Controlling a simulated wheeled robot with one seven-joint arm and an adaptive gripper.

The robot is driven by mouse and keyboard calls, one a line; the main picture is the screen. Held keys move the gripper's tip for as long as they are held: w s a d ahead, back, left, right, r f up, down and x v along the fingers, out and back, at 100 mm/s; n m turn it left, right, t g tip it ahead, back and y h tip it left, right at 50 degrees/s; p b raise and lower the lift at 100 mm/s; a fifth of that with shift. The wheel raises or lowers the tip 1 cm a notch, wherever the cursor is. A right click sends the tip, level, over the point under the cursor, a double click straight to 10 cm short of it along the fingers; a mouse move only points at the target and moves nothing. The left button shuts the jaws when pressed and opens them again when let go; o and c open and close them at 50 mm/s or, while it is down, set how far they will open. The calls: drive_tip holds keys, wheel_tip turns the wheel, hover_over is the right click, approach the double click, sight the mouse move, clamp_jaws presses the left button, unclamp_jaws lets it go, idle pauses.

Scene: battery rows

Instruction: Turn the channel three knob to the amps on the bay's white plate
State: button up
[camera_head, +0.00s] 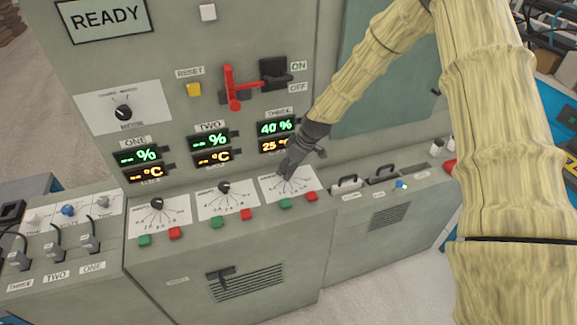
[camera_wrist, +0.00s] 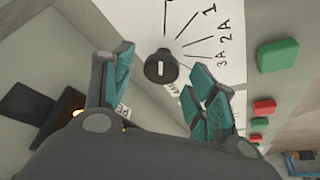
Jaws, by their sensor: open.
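The channel three dial plate (camera_head: 302,186) is white with fanned lines, on the sloping panel under the display labelled THREE. My gripper (camera_head: 289,172) is over its upper part and hides the knob in the head view. In the wrist view, the round dark knob (camera_wrist: 160,67) with a light pointer mark shows between the fingertips. The white dial (camera_wrist: 225,15) around it reads 1, 2A and 3A. My gripper (camera_wrist: 163,63) is open, with one finger left of the knob and the others to its right. Contact cannot be told. I cannot identify the bay's white plate for certain.
Green (camera_head: 285,204) and red (camera_head: 311,196) buttons sit below the channel three dial. Similar dials for channel two (camera_head: 227,202) and channel one (camera_head: 158,217) lie to the left. A red lever (camera_head: 232,90) stands out above. Black handles (camera_head: 347,182) lie right.

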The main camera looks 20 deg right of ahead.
drive_tip(key=shift+w+a+f, duration=0.15)
drive_tip(key=shift+a+f, duration=0.05)
drive_tip(key=shift+f, duration=0.25)
drive_tip(key=c, duration=1)
drive_tip(key=shift+m, duration=0.4)
drive_tip(key=shift+m+t+h+b, duration=0.35)
drive_tip(key=shift+m+b, duration=0.25)
drive_tip(key=shift+m, duration=0.3)
drive_tip(key=shift+a+m+t+h+b, duration=0.1)
drive_tip(key=shift+m+t+h+b, duration=0.4)
drive_tip(key=shift+m, duration=1)
